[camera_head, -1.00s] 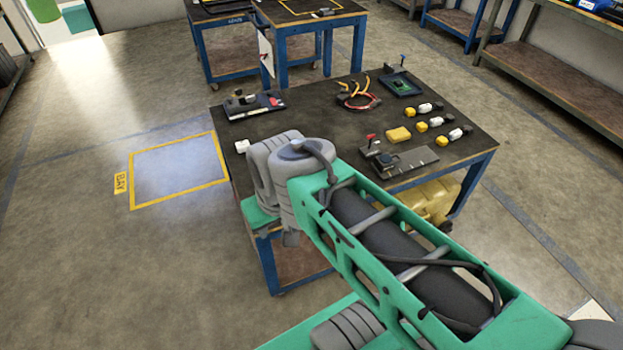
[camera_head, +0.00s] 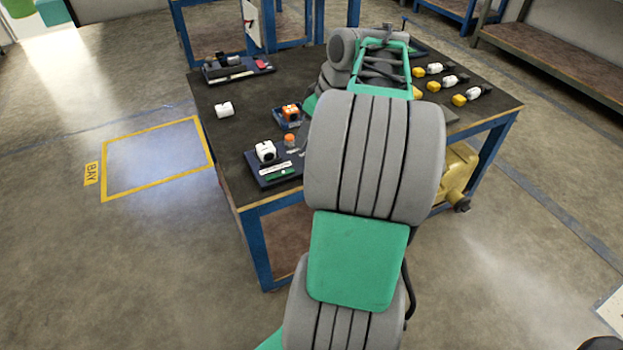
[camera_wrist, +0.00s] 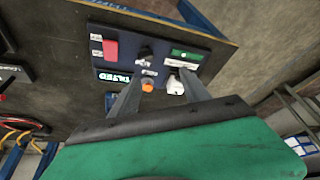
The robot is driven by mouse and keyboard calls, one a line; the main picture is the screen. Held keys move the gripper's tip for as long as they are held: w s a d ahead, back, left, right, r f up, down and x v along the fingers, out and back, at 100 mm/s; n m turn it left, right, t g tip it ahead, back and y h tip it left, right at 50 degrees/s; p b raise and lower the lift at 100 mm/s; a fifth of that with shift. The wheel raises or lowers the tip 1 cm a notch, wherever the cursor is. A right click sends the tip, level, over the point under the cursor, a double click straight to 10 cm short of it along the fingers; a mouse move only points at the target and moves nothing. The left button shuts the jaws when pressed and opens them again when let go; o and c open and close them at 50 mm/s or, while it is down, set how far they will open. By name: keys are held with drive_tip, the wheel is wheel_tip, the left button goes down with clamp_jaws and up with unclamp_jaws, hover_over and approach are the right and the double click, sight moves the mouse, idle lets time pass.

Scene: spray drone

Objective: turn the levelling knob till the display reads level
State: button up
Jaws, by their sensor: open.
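A dark panel (camera_wrist: 215,66) lies at the table edge in the wrist view. It carries a black knob (camera_wrist: 145,54), a red block (camera_wrist: 111,49), an orange round cap (camera_wrist: 148,86), a white block (camera_wrist: 174,86) and a green strip (camera_wrist: 187,55) like a display, its text too small to read. I cannot tell which part is the levelling knob.
The workbench (camera_head: 225,135) also bears another panel (camera_head: 235,70) at the back left, a loose white block (camera_head: 225,109), an orange item in a blue tray (camera_head: 291,112), and several yellow and white pieces (camera_head: 459,99) at the right. Coloured wires (camera_wrist: 22,132) lie at lower left in the wrist view.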

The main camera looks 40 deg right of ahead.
sight(297, 155)
drive_tip(key=f+b, duration=0.1)
drive_tip(key=f, duration=0.1)
drive_tip(key=w+d+f+b, duration=0.1)
drive_tip(key=f, duration=0.2)
drive_tip(key=d+f+b, duration=0.1)
drive_tip(key=f, duration=0.2)
drive_tip(key=shift+w+f, duration=0.25)
drive_tip(key=shift+w, duration=0.15)
drive_tip(key=shift+c, duration=0.4)
clamp_jaws()
